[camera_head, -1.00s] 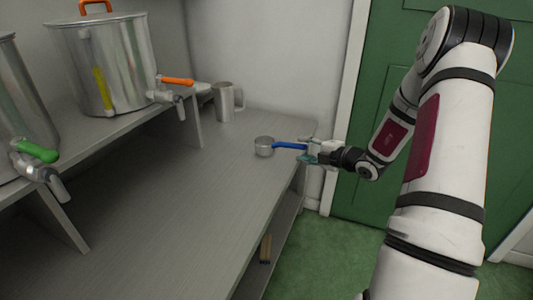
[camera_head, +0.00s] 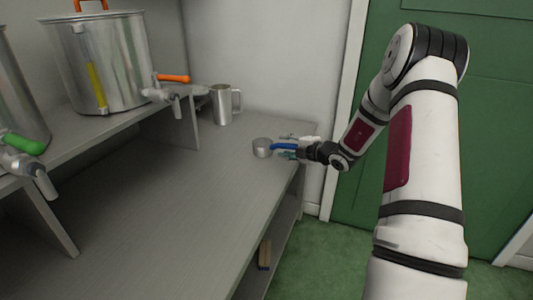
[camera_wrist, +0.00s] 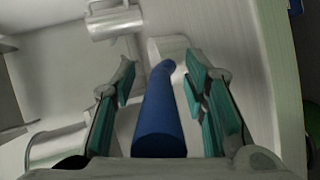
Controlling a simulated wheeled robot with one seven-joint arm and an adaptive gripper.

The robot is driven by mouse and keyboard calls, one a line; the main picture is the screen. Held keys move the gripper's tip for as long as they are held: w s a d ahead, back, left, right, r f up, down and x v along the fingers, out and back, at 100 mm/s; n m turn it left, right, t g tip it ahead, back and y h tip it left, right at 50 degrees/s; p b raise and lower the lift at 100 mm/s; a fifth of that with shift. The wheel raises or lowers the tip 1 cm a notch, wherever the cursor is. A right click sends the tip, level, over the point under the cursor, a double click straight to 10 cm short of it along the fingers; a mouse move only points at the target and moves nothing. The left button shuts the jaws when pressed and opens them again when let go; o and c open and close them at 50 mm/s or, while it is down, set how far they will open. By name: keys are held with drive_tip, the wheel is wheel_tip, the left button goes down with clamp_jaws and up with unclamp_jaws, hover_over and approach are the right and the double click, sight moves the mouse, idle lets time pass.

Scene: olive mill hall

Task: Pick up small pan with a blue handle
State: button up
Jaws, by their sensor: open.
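The small pan (camera_head: 262,148) stands on the grey bench near its far right end. Its blue handle (camera_head: 284,146) points right, towards my gripper (camera_head: 288,147). My gripper is open, with its fingers on either side of the handle. In the wrist view the blue handle (camera_wrist: 160,112) lies between the two teal finger pads of my gripper (camera_wrist: 163,88), with gaps on both sides. The pan's metal body (camera_wrist: 168,47) shows beyond the fingertips, partly hidden by the handle.
A metal mug (camera_head: 222,104) stands behind the pan and also shows in the wrist view (camera_wrist: 113,20). A large pot (camera_head: 125,60) with an orange-handled tap is on the raised shelf at left. A brush-like item (camera_head: 264,254) lies on the lower shelf. The bench front is clear.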

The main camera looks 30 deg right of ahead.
clamp_jaws()
drive_tip(key=shift+r, duration=0.2)
